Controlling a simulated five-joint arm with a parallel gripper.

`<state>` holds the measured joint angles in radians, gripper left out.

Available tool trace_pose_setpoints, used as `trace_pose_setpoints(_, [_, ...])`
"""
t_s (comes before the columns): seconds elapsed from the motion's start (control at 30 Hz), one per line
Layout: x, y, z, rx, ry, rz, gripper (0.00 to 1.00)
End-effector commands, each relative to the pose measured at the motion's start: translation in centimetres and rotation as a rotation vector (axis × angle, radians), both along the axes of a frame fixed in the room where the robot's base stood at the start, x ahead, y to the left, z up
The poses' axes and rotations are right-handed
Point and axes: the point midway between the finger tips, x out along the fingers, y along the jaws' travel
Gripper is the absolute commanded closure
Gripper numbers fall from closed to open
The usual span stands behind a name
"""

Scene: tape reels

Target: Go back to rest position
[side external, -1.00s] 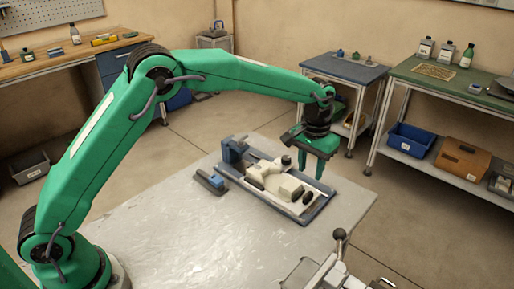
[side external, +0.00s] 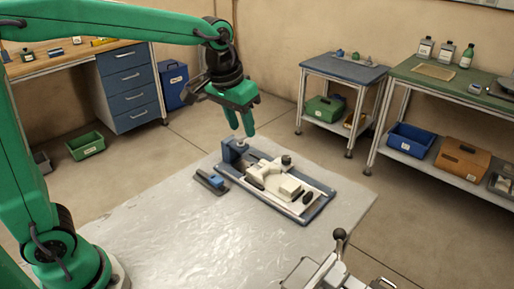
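The blue fixture tray (side external: 312,212) lies on the grey table and carries a cream-coloured machine part (side external: 289,188) with dark knobs. The gripper appears clear of them all. No rest position is marked in view.
A small blue and grey block (side external: 211,181) lies left of the fixture. A metal lever device (side external: 330,268) stands at the front edge. The grey table (side external: 170,235) is bare at front left. Benches (side external: 425,72) line the walls.

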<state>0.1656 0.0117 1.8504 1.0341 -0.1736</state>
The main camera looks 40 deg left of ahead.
Motion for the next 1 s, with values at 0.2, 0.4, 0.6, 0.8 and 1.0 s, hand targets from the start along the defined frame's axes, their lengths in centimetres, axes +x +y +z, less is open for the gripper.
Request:
trace_pose_setpoints(0.2, [-4.2, 2.1, 1.3, 0.001, -0.056, 0.002, 0.64])
trace_pose_setpoints(0.4, [-8.0, 3.6, 1.6, 0.007, -0.104, 0.002, 0.64])
trace_pose_setpoints(0.6, [-11.7, 5.0, 1.2, 0.015, -0.153, 0.003, 0.64])
trace_pose_setpoints(0.8, [-15.2, 6.0, 0.2, 0.027, -0.201, 0.004, 0.64])
trace_pose_setpoints(1.0, [-17.6, 6.6, -0.9, 0.037, -0.237, 0.004, 0.64])
